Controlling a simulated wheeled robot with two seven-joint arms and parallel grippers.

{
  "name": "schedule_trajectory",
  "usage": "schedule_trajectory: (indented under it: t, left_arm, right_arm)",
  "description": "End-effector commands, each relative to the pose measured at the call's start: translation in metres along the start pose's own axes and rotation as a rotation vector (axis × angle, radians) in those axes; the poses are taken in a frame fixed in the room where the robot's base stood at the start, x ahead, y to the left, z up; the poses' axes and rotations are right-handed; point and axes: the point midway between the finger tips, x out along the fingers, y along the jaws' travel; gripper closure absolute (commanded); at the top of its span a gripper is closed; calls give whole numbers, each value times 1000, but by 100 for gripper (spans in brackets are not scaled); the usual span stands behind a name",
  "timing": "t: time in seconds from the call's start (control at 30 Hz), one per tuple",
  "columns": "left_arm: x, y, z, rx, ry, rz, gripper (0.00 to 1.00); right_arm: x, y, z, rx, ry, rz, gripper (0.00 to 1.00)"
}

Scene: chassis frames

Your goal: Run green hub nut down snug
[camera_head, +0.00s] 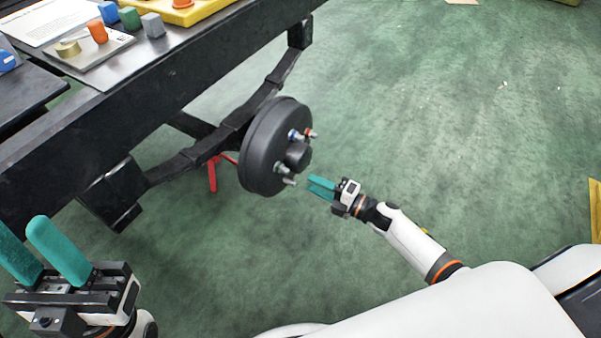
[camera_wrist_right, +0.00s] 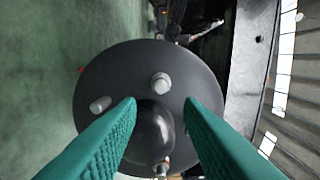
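The dark wheel hub (camera_head: 262,160) hangs at the end of the axle in the head view, with metal studs and a round centre cap (camera_head: 298,155). A blue nut (camera_head: 292,135) and an orange-red one (camera_head: 309,133) show on its upper studs. No green nut can be made out on the hub. My right gripper (camera_head: 310,184) is open and empty, just off the hub's lower right. In the right wrist view its fingers (camera_wrist_right: 163,103) face the hub (camera_wrist_right: 110,75), a bare-looking stud (camera_wrist_right: 160,83) and the cap (camera_wrist_right: 152,132). My left gripper (camera_head: 20,226) is open and empty at lower left.
A dark chassis rail (camera_head: 150,95) crosses the upper left. On a surface there, a green piece (camera_head: 130,18) stands among blue, grey and orange ones near a yellow tray (camera_head: 195,12). A red stand (camera_head: 213,172) is behind the hub.

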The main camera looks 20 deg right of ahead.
Motion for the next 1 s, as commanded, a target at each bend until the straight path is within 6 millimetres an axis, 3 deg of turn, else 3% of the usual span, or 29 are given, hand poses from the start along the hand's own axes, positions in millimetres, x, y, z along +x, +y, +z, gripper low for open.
schedule_trajectory:
  t: [0.1, 0.3, 0.87, 1.0]
  left_arm:
    - [7, 0, 2, 0, -2, 0, 64]
    - [10, 0, 2, 0, -3, 1, 64]
    - [10, 0, 3, 0, -7, 2, 64]
    - [10, 0, 3, 0, -7, 2, 64]
  right_arm:
    - [-19, -1, 0, -2, 0, 2, 66]
    - [-33, 0, 0, -1, 0, 0, 66]
    - [-33, -1, 1, 2, -1, -4, 66]
    - [-21, -25, 23, 69, -31, -83, 66]
